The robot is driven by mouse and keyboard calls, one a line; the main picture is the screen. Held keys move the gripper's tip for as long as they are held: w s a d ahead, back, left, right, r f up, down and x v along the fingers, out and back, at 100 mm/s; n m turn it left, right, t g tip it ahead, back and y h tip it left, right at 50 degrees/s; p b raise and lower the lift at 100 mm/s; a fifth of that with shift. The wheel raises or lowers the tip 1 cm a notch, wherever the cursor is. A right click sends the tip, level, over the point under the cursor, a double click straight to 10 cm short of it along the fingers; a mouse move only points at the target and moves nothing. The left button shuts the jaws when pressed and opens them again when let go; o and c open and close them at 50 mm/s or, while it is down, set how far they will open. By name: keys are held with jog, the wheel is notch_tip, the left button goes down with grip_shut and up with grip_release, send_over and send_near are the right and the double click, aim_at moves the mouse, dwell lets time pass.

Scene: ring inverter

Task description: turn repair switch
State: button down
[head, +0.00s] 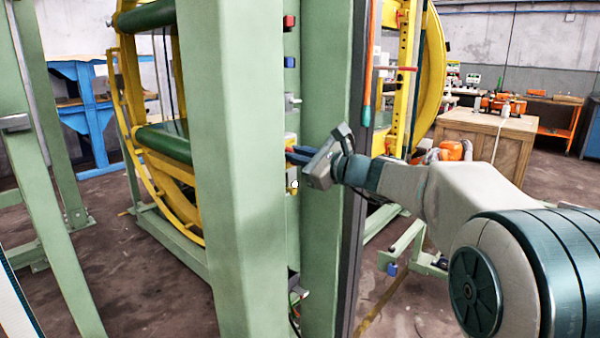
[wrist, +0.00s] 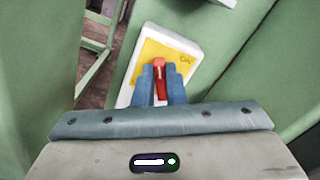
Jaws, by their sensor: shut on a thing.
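The repair switch is a red handle (wrist: 160,70) on a yellow plate with a white housing (wrist: 189,48), mounted on a green post. In the wrist view my gripper (wrist: 160,75) has its blue fingers closed around the red handle, which stands upright between them. In the head view my gripper (head: 292,152) reaches in from the right between two green posts. There, a small yellow part of the switch (head: 291,140) shows at the post, and the handle is hidden.
A wide green post (head: 228,200) stands close on the left of my gripper and another green post (head: 325,230) just behind it. Small red, blue and grey parts line the gap above. A yellow ring frame (head: 180,205) stands behind. A wooden crate (head: 485,135) stands back right.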

jog(key=shift+s+a+f+n+b, duration=0.1)
jog(key=shift+f+n+b, duration=0.1)
jog(key=shift+n+b, duration=2)
jog(key=shift+s+f+n+b, duration=0.1)
jog(key=shift+f+n+b, duration=0.15)
jog(key=shift+n+b, duration=1.95)
jog(key=shift+s+a+f+n+b, duration=0.1)
jog(key=shift+f+n+b, duration=0.1)
jog(key=shift+n+b, duration=2)
jog(key=shift+m+b, duration=0.4)
jog(key=shift+b, duration=0.25)
jog(key=c, duration=1.5)
grip_release()
jog(key=shift+d+r, duration=0.1)
jog(key=shift+d, duration=0.05)
jog(key=p+v, duration=0.1)
jog(key=v, duration=1.2)
jog(key=shift+s+d+p, duration=0.2)
jog(key=shift+p, duration=0.15)
